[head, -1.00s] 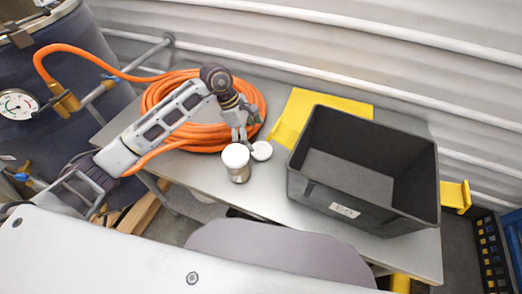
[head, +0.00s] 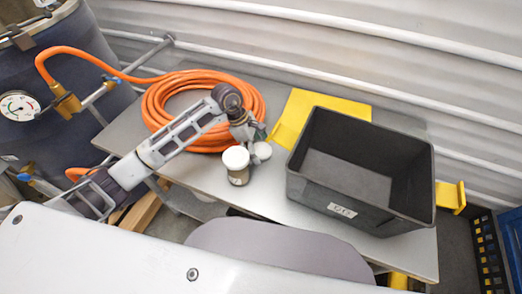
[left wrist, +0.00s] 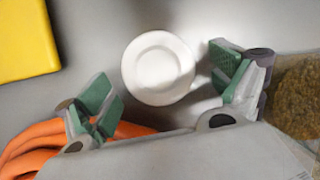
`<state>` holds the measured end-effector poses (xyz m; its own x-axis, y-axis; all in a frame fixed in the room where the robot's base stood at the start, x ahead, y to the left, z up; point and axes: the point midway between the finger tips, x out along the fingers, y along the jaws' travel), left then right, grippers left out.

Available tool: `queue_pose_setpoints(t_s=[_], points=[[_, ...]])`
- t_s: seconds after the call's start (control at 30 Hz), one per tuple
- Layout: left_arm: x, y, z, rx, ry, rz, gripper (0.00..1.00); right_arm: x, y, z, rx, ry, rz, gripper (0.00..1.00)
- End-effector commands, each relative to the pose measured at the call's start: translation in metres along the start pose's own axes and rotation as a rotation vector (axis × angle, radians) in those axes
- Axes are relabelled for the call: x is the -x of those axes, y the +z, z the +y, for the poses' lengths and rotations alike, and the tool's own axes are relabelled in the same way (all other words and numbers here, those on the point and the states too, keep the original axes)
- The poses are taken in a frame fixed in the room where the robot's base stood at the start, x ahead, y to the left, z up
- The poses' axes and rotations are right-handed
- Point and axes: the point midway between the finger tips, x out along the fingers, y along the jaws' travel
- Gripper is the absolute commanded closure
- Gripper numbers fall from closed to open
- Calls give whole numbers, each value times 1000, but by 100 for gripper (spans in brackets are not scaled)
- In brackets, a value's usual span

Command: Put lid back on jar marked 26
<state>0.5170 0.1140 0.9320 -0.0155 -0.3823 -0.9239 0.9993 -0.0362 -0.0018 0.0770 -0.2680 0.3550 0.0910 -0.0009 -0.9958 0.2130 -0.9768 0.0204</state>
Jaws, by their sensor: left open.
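A round white lid (head: 263,151) lies on the grey table just right of a small jar (head: 238,176). In the left wrist view the lid (left wrist: 158,68) shows between the spread green-padded fingers of my left gripper (left wrist: 165,82), with gaps at both sides. The jar (left wrist: 297,90), with brown grainy contents, is cut off at the right edge there. My right gripper is not in view.
A coiled orange hose (head: 160,104) lies behind and left of my left gripper. A black open bin (head: 310,185) fills the table's right side; its label is unreadable. A yellow piece (head: 290,118) lies between them.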

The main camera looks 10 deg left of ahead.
Motion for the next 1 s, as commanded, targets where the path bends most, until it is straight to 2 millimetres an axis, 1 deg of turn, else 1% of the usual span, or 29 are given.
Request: queue_pose_setpoints(t_s=[0.43, 0.47, 0.73, 0.77, 1.0], points=[[0, 0, 0, 0, 2, 0, 6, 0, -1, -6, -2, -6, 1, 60], [0, 0, 0, 0, 2, 0, 8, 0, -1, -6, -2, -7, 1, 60], [0, 0, 1, 0, 2, 0, 42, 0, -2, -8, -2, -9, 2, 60], [0, 0, 1, 0, 2, 0, 44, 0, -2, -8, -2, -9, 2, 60], [0, 0, 1, 0, 2, 0, 44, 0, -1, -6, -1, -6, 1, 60]])
